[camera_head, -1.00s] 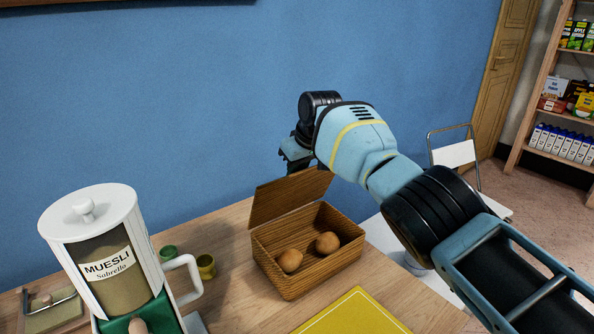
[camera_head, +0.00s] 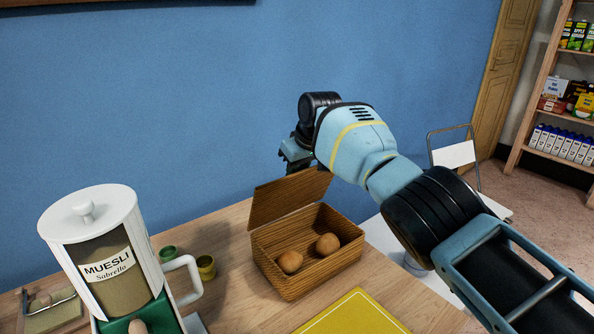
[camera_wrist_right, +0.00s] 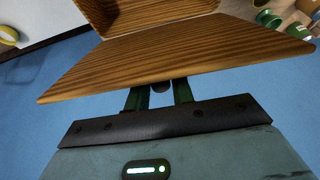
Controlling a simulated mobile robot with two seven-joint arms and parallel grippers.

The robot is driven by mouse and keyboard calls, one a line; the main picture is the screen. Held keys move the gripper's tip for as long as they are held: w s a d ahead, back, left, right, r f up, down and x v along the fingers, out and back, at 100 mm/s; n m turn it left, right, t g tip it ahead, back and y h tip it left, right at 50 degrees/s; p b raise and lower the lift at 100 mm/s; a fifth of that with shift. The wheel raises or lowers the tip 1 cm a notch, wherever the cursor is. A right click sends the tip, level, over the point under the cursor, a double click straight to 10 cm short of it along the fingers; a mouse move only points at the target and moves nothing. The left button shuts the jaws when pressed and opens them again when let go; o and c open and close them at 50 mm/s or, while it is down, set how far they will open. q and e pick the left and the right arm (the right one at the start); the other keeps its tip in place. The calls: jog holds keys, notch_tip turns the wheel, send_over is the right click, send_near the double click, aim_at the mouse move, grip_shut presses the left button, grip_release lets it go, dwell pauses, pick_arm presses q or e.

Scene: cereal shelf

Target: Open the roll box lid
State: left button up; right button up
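The roll box (camera_head: 310,269) is a brown wooden box on the table with two round rolls (camera_head: 291,261) (camera_head: 327,243) inside. Its lid (camera_head: 290,196) stands raised and tilted back at the rear of the box, so the inside shows. My right gripper (camera_head: 296,158) is just behind and above the lid's upper right edge. In the right wrist view the lid (camera_wrist_right: 180,52) lies across the green fingers (camera_wrist_right: 159,96) and hides their tips. A gap shows between the fingers, with nothing seen held; contact with the lid is unclear. My left gripper is out of view.
A muesli dispenser (camera_head: 105,262) stands at the front left, with green (camera_head: 168,254) and yellow (camera_head: 206,267) cups beside it. A yellow mat (camera_head: 355,314) lies in front of the box. The blue wall is behind; a white chair (camera_head: 455,155) stands right.

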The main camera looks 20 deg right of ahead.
jog(key=shift+o, duration=1.2)
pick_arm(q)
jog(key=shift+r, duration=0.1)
pick_arm(e)
jog(key=shift+r, duration=0.1)
